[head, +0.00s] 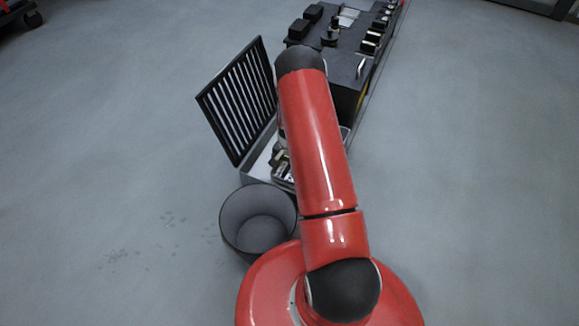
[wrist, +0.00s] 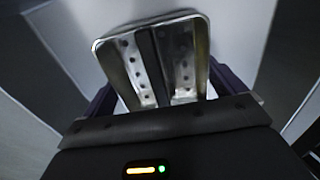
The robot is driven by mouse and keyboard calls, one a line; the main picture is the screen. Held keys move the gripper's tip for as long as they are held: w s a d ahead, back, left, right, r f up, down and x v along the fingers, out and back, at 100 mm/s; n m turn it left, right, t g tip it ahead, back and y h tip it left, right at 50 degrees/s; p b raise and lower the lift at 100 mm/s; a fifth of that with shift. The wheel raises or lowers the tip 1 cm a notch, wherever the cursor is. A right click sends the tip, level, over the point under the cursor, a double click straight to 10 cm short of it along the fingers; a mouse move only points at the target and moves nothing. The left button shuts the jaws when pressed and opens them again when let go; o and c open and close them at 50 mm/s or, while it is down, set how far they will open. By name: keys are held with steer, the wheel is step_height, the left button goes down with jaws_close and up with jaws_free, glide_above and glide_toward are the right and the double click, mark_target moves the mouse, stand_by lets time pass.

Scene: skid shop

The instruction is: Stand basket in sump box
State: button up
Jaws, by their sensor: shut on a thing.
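The sump box (head: 262,177) sits on the floor, open, with pale inner walls, partly hidden by my arm. A black slatted grate (head: 240,100) stands tilted up along its left side. In the wrist view the basket (wrist: 130,66) is a metal box with a rounded rim, perforated sides and a dark strip across its middle. My gripper (wrist: 165,95) is shut on the basket, a dark jaw showing at either side. Pale surfaces surround the basket in that view. In the head view my gripper end is mostly hidden behind my arm, over the box. Whether the basket touches the box floor cannot be seen.
A grey open bucket (head: 258,220) stands just in front of the box, close to my base. A long dark skid (head: 345,45) with several fittings runs away behind the box. The floor to the left and right is clear, with small wet spots at left.

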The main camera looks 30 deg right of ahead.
stand_by(0.3)
steer(key=o, duration=0.7)
steer(key=shift+r+p, duration=2.2)
steer(key=shift+r, duration=1.75)
